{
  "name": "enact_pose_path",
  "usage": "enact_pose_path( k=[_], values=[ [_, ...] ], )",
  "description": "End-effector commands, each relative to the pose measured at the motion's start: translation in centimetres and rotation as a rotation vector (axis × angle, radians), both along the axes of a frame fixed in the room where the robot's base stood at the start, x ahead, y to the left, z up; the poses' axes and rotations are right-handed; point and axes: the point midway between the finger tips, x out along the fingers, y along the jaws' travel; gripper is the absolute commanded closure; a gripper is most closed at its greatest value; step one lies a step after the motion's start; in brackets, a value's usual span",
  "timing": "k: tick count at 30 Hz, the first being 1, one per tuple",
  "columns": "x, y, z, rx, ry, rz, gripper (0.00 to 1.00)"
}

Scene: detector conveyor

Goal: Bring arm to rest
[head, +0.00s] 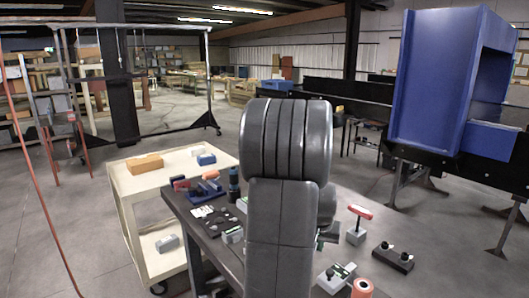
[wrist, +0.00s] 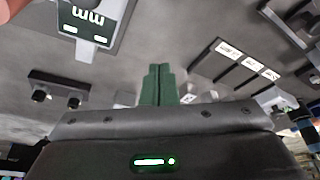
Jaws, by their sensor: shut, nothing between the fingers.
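My arm (head: 285,150) stands upright in the middle of the head view, a thick dark grey column with a rounded, ribbed top. It hides part of the dark workbench (head: 212,238) behind it. My gripper (wrist: 159,70) shows in the wrist view as two green fingers pressed together, with nothing between them. The fingers point toward the grey bench top. In the head view the gripper is mostly or wholly hidden behind the arm.
The bench bears a red-topped tool (head: 360,213), a black two-knob box (head: 393,256), also in the wrist view (wrist: 66,90), and a display device (wrist: 92,22). A cream cart (head: 125,180) stands left. A blue machine (head: 435,80) stands right.

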Motion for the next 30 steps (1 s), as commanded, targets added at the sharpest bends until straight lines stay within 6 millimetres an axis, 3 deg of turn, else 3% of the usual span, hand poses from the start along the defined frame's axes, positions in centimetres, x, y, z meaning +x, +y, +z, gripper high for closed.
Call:
enact_pose_path(
  k=[8, 18, 30],
  values=[
    [1.6, -0.5, 0.0, -0.001, 0.0, -0.153, 1.0],
    [4.7, -2.2, -0.1, 0.0, -0.001, -0.149, 1.0],
    [5.0, -2.4, 0.0, 0.0, 0.0, -0.148, 1.0]
  ],
)
